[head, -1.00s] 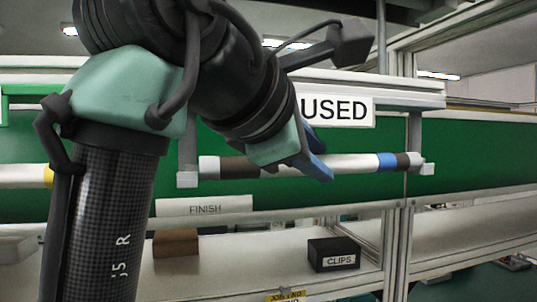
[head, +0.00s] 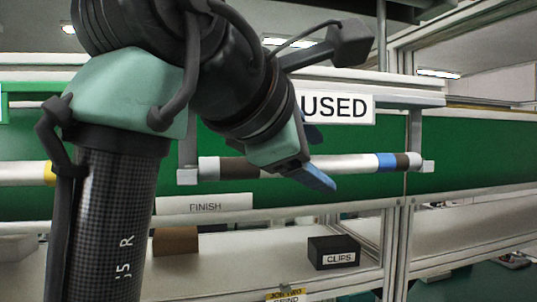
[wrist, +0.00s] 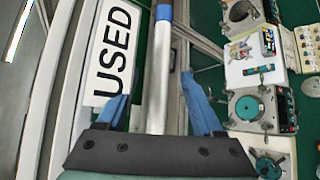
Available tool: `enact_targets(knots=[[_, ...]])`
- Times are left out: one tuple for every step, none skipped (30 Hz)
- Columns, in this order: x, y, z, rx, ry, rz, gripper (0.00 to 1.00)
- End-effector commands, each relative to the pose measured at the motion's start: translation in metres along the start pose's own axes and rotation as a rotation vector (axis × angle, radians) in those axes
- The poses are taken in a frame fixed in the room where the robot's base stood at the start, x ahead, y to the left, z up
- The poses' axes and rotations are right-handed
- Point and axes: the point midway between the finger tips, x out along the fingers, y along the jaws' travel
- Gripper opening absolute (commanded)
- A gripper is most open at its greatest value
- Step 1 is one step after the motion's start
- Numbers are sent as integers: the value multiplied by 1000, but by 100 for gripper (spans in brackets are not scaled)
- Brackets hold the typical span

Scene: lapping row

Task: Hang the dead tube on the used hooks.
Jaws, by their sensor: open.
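My gripper (head: 318,158) is open around the tube's middle, one blue finger above and one below. In the wrist view the tube (wrist: 157,75) runs between the spread fingers, with a gap visible to each side. The exact contact at the hooks is too small to tell.
Another tube with a yellow band (head: 48,173) shows at the left, partly behind my arm. A "FINISH" label (head: 205,204) is on the ledge below. A black "CLIPS" box (head: 334,252) and a brown block (head: 176,241) stand on the lower shelf. Machines (wrist: 250,107) show at right in the wrist view.

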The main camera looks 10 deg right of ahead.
Motion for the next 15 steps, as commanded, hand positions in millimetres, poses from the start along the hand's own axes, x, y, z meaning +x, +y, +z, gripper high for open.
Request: enact_targets(knots=[[-1, 0, 0, 0, 0, 1, 68], [-3, -1, 0, 0, 0, 1, 68], [-6, -1, 0, 1, 0, 2, 68], [-9, -1, 0, 1, 0, 3, 68], [-13, -2, -1, 1, 0, 4, 68], [-20, -2, -1, 1, 0, 5, 68], [-25, -3, -1, 2, 0, 6, 68], [-32, -3, -1, 2, 1, 6, 68], [-40, -3, -1, 2, 0, 6, 68], [-48, -3, -1, 2, 0, 7, 68], [-54, -4, -1, 3, 1, 6, 68], [-64, -3, -1, 3, 0, 7, 68], [-71, -4, -1, 3, 0, 5, 68], [-77, -4, -1, 2, -1, 6, 68], [-86, -3, -2, 2, 2, 6, 68]])
